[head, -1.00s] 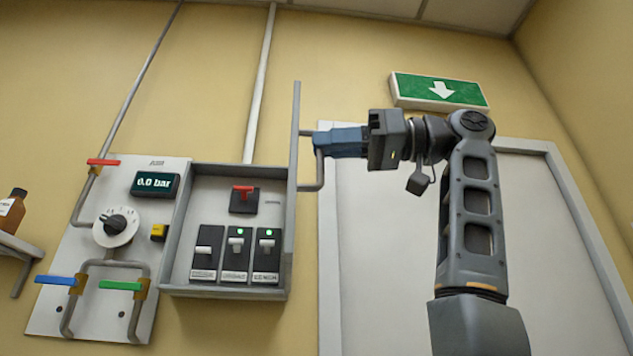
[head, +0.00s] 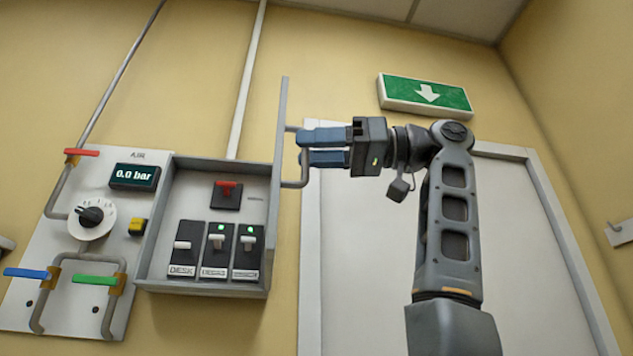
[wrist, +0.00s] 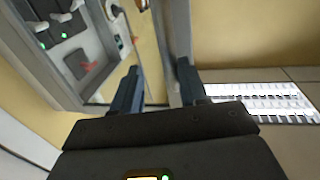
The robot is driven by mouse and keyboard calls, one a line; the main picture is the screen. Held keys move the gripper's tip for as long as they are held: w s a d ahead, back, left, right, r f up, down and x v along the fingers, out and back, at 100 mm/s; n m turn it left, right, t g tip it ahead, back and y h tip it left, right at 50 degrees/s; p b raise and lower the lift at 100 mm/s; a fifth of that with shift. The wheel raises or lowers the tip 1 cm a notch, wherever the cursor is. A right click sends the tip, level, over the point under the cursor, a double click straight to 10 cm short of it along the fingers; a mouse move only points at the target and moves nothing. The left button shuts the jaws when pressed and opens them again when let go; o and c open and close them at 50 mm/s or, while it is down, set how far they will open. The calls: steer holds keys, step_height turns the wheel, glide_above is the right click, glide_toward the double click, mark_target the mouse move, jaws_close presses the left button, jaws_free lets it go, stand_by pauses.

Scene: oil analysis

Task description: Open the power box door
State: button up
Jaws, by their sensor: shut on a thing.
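The power box (head: 157,225) is a grey open-fronted box on the wall. Its door (head: 281,150) stands swung out at the box's right side, seen nearly edge-on, and the inside shows. The door's bar handle (head: 304,172) sticks out to the right. My gripper (head: 303,148), with blue fingers, reaches in from the right and is shut on the handle, though a gap shows between the fingers. In the wrist view the gripper (wrist: 158,75) has the door (wrist: 173,40) beyond its fingertips; the exact contact with the handle is unclear.
Inside the box are a red switch (head: 227,190) and several breakers with two green lights. A valve panel (head: 60,310) with a dial and coloured levers is at the left. A white door (head: 400,270) and a green exit sign (head: 427,93) are at the right.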

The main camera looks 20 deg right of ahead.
stand_by(0.3)
steer(key=b+v, duration=0.2)
steer(key=v, duration=0.5)
steer(key=shift+s+d, duration=0.2)
steer(key=shift+d, duration=0.15)
